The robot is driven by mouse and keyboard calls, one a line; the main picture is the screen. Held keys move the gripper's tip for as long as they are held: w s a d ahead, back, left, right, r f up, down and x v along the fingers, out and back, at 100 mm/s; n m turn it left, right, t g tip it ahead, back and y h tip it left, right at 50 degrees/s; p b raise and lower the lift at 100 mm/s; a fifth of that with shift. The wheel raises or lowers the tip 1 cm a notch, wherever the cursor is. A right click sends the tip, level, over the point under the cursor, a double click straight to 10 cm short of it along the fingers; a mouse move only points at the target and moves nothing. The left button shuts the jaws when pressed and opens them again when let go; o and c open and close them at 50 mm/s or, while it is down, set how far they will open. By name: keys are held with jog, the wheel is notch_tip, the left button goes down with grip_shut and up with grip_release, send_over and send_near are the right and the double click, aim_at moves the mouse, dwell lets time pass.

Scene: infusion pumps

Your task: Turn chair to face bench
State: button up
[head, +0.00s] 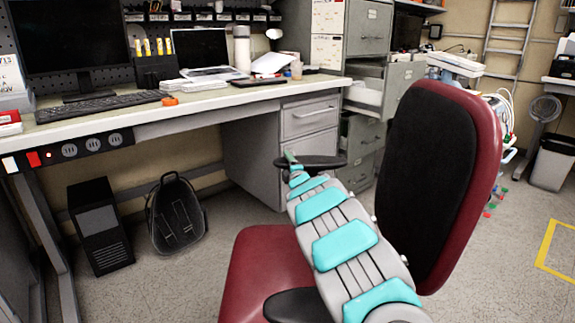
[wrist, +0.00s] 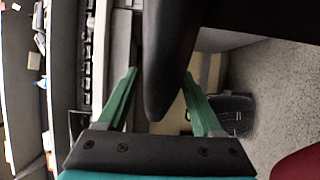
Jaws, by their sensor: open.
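The chair (head: 262,262) has a dark red seat and a tall black-padded backrest (head: 415,170) with a red shell. The backrest stands at the right and the seat extends to the left of it. My arm reaches over the seat to the far black armrest (head: 315,162). My gripper (head: 291,160) is at that armrest's left end. In the wrist view its green fingers (wrist: 160,78) are spread, with the dark armrest (wrist: 166,45) between them; whether they touch it I cannot tell. The bench (head: 200,103) runs along the back left, holding a monitor, keyboard and papers.
Grey drawers (head: 308,120) and a filing cabinet (head: 368,30) with open drawers stand behind the chair. Grey floor (head: 190,275) is clear in front of the seat.

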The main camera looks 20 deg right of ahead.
jog(key=shift+c, duration=0.4)
jog(key=shift+f, duration=0.1)
grip_shut()
dwell(0.8)
